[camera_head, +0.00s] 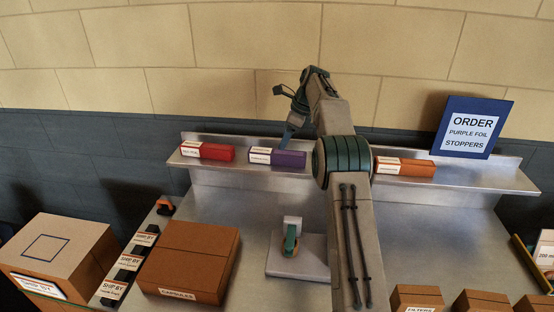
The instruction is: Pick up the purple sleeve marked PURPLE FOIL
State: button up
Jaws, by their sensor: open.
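The purple sleeve (289,159) lies on the metal shelf (455,177), with a white label at its left end whose print is too small to read surely. A red sleeve (217,152) lies to its left and an orange sleeve (412,168) to its right. My gripper (288,136) is open and points down just above or behind the purple sleeve. My arm partly hides the gripper, and I cannot tell whether the fingers touch the sleeve. My arm also covers the shelf just right of the purple sleeve.
A blue sign (474,126) reads ORDER, PURPLE FOIL, STOPPERS. Below the shelf is a metal bench with a closed brown CAPSULES box (188,260), a small stand (290,246) and a FILTERS box (416,298). A larger box (55,250) is at far left, beside several SHIP BY labels.

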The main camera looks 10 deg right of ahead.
aim_at(278, 152)
jog(key=f, duration=0.1)
jog(key=w+f, duration=0.2)
jog(key=shift+w+a, duration=0.1)
jog(key=shift+a, duration=0.2)
jog(key=shift+s+a+f, duration=0.1)
jog(key=shift+s+f, duration=0.05)
jog(key=shift+s, duration=0.05)
jog(key=x, duration=0.4)
jog(key=shift+a+f+p, duration=0.15)
jog(key=shift+f+p, duration=0.1)
jog(key=shift+p, duration=0.1)
jog(key=shift+s+a+f, duration=0.1)
jog(key=shift+s+f, duration=0.05)
jog(key=c, duration=1.1)
